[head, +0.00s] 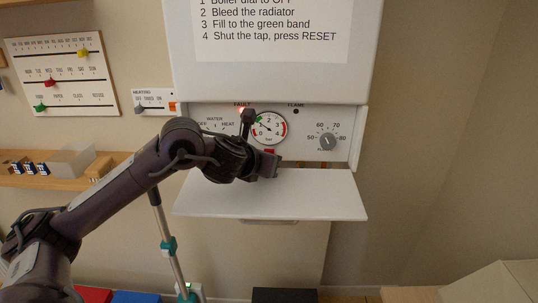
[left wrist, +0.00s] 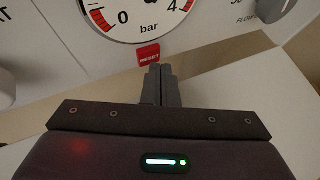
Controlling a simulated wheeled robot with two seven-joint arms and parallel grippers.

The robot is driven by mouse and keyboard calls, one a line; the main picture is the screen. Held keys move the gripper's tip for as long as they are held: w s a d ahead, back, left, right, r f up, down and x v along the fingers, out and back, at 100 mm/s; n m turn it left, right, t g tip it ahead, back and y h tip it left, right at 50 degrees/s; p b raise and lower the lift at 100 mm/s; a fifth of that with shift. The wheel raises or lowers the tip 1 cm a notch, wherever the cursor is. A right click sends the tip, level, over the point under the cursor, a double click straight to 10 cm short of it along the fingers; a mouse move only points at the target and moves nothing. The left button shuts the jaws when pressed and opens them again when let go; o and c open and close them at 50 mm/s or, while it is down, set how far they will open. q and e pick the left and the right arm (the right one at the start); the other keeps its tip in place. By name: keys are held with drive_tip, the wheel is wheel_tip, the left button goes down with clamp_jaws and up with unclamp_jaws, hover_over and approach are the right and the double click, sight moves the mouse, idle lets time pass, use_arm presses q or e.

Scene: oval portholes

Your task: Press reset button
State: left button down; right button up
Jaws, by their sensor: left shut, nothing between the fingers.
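The red RESET button (left wrist: 148,54) is a small block below the pressure gauge (left wrist: 140,14) in the left wrist view. In the head view only a bit of its red (head: 270,151) shows above my gripper. My left gripper (left wrist: 161,72) is shut and empty. Its fingertips lie just below the button and slightly to its right in the left wrist view; I cannot tell whether they touch it. In the head view my left gripper (head: 275,164) is in front of the boiler panel's lower edge. My right gripper is in neither view.
The white drop-down flap (head: 300,197) sticks out below the panel. The red FAULT lamp (head: 242,110) is lit; the FLAME lamp (head: 296,112) looks dark. A grey dial (head: 327,141) is at right. A wooden shelf (head: 60,182) is at left.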

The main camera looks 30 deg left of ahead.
sight(266, 184)
use_arm(q)
drive_tip(key=shift+w+a, duration=0.2)
drive_tip(key=shift+w, duration=0.15)
idle(0.4)
drive_tip(key=shift+s, duration=0.15)
drive_tip(key=shift+s+d, duration=0.45)
drive_tip(key=shift+s, duration=0.1)
drive_tip(key=shift+s+d, duration=0.4)
drive_tip(key=shift+s, duration=0.3)
drive_tip(key=shift+s+d, duration=0.45)
drive_tip(key=shift+s, duration=0.25)
drive_tip(key=shift+s+d, duration=0.4)
drive_tip(key=shift+s, duration=0.3)
drive_tip(key=shift+f, duration=0.1)
